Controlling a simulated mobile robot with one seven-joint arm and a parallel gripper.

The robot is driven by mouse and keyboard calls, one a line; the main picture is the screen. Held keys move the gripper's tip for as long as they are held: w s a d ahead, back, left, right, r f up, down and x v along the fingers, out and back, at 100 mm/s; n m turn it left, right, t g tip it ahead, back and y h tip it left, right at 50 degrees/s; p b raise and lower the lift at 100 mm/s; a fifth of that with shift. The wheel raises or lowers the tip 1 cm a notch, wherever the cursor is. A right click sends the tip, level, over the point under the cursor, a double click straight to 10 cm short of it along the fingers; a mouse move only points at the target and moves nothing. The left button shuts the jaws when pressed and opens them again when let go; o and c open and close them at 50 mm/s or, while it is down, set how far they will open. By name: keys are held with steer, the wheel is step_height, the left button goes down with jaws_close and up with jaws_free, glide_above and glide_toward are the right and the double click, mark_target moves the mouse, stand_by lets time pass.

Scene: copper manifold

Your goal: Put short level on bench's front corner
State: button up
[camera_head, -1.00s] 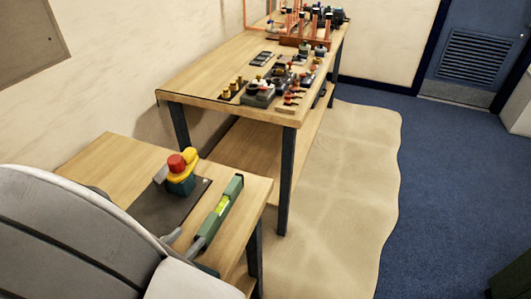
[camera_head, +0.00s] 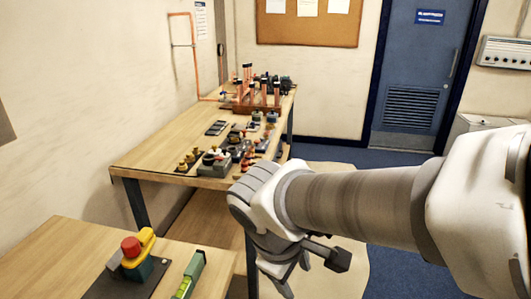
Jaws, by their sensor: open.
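The short green level (camera_head: 188,277) with a yellow-green vial lies on the near wooden table, at its right side next to a dark mat. Its lower end is cut off by the picture edge. The long wooden bench (camera_head: 150,150) stands beyond, and its near edge and front corner show bare wood. My gripper (camera_head: 312,272) is open and empty, hanging in front of the bench's right side, to the right of the level and apart from it.
A red-and-yellow-topped tool (camera_head: 138,252) stands on the dark mat (camera_head: 104,287) beside the level. Fittings and a grey block (camera_head: 214,163) crowd the bench's near right part. A copper manifold (camera_head: 256,100) stands farther back. The bench's left part is largely clear.

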steer(key=s+d+r+m+t+y, duration=0.3)
steer(key=s+d+r+m, duration=0.1)
steer(key=m, duration=0.5)
steer(key=shift+d+r+m, duration=0.4)
steer(key=shift+d+r, duration=0.5)
steer(key=shift+r, duration=0.05)
steer(key=shift+s, duration=0.1)
steer(key=shift+r, duration=0.2)
steer(key=shift+c, duration=0.8)
